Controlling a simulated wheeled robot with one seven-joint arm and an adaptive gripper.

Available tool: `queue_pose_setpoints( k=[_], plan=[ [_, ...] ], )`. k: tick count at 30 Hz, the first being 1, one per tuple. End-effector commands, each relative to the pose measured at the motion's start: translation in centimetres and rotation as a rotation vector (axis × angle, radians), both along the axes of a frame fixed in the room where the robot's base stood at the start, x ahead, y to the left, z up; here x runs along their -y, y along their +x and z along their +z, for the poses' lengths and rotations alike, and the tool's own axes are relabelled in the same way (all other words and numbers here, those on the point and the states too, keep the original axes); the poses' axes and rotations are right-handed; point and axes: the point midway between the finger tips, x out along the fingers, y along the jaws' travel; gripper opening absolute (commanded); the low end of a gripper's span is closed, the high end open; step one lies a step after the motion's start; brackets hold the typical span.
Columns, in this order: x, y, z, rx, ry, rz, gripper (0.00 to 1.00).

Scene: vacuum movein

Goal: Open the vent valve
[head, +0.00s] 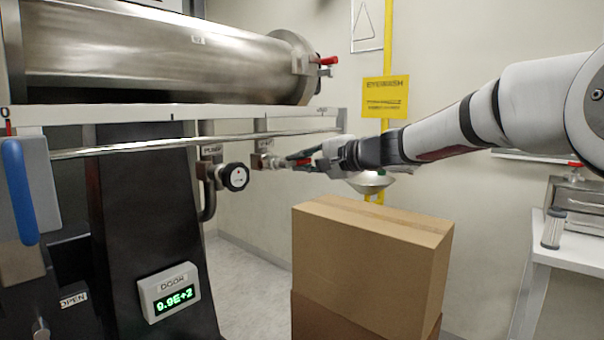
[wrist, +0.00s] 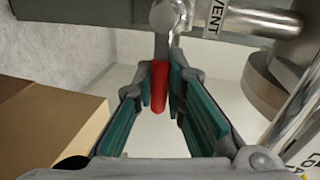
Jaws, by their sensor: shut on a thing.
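The vent valve has a red lever handle (wrist: 159,88) on a metal stem, beside a tag reading VENT (wrist: 216,18) in the wrist view. My gripper (wrist: 160,92) has its teal-padded fingers on either side of the red handle and is shut on it. In the head view my gripper (head: 322,163) reaches in from the right to the valve fitting (head: 262,161) under the chamber's rail. A bit of the red handle (head: 301,156) shows there, mostly hidden by the fingers.
A black-knobbed valve (head: 235,177) labelled PUMP stands just left. Stacked cardboard boxes (head: 370,245) stand below my arm. The steel chamber (head: 160,55) lies above left. A yellow eyewash pole with a bowl (head: 371,182) is behind. A white bench (head: 575,235) is at right.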

Motion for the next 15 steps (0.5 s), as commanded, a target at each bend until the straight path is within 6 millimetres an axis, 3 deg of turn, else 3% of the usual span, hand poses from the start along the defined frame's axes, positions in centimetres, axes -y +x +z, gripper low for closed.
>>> queue_pose_setpoints(
  k=[15],
  plan=[
    [-0.07, -0.04, 0.71, 0.032, -0.016, 0.001, 0.0]
  ],
)
